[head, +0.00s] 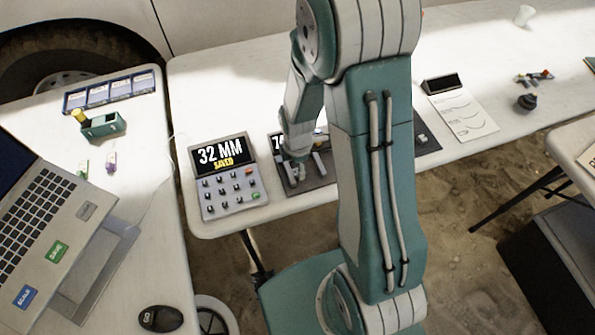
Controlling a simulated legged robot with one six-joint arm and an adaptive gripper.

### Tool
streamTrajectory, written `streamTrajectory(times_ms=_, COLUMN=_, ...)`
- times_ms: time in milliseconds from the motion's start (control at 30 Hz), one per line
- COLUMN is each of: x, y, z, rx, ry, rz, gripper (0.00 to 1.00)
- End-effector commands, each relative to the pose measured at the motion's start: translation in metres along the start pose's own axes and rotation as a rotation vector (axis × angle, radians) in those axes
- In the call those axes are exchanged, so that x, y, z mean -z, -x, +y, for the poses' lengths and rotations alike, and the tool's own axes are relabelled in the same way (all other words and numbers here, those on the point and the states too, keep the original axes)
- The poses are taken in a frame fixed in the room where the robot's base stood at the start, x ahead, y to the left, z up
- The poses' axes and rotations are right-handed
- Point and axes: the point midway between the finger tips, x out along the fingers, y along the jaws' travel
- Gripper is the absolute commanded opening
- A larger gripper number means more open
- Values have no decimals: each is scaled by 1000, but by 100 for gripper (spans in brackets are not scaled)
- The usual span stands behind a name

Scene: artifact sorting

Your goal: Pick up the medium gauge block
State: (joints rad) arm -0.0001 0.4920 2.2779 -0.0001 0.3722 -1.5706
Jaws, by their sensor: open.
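My gripper (301,174) is open and low over the left part of a dark mat (428,150) on the white table. A small pale piece seems to be at the fingers, but I cannot tell whether it is a block or part of the gripper. A small light grey block (422,139) sits on the right part of the mat, just right of my arm. I cannot tell which block is the medium gauge block. My arm hides the middle of the mat.
A keypad device (229,187) reading "32 MM SAVED" stands left of the mat. A second display (277,144) is partly hidden behind my arm. A laptop (45,220) and a teal device (103,126) are on the left table. A paper sheet (465,117) lies at right.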

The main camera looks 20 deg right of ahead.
Motion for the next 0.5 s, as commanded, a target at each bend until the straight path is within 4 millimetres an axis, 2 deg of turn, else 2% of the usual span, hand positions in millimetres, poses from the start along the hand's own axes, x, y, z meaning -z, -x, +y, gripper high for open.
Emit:
streamTrajectory(times_ms=100, x=-1, y=-17, z=0, rx=2, ry=0, rz=0, gripper=74)
streamTrajectory(times_ms=200, x=-1, y=-24, z=0, rx=0, ry=0, rz=0, gripper=74)
streamTrajectory(times_ms=467, x=-1, y=-26, z=1, rx=-2, ry=0, rz=0, gripper=74)
streamTrajectory(times_ms=500, x=-1, y=-26, z=1, rx=-2, ry=0, rz=0, gripper=56)
